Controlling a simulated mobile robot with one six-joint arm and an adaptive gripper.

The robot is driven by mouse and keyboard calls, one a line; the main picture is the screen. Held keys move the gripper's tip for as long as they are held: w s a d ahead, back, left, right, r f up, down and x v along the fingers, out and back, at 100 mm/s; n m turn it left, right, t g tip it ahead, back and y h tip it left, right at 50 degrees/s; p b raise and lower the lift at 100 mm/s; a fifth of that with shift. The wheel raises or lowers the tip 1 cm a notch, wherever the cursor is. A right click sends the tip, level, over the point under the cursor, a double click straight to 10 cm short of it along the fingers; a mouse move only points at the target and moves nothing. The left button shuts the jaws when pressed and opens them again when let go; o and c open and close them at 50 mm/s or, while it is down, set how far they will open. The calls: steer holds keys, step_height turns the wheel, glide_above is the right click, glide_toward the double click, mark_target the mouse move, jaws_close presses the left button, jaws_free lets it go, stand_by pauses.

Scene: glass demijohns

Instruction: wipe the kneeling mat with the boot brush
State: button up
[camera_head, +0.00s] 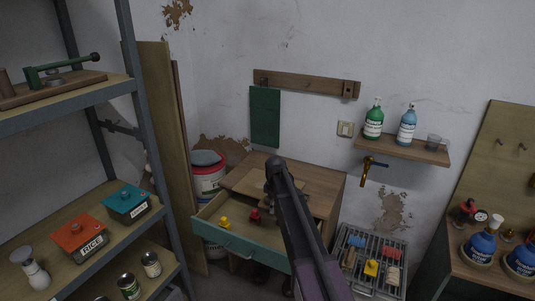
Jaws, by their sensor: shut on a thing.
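A flat green rectangle (265,117), which may be the kneeling mat, hangs from the wooden peg rail on the back wall. My gripper (270,203) is low over the front of the wooden cabinet, by the open drawer, partly hidden behind my dark arm. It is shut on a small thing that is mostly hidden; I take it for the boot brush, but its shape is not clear. The gripper is well below the green rectangle and apart from it.
The open green drawer (240,238) holds small yellow and red items. A wire rack (372,264) with several small items stands to the right. A metal shelf unit (95,209) fills the left. A wall shelf (402,149) holds bottles.

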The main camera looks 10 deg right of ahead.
step_height(320, 180, up, 16)
steer(key=p, duration=1.4)
steer(key=shift+p, duration=0.3)
steer(key=shift+f, duration=0.15)
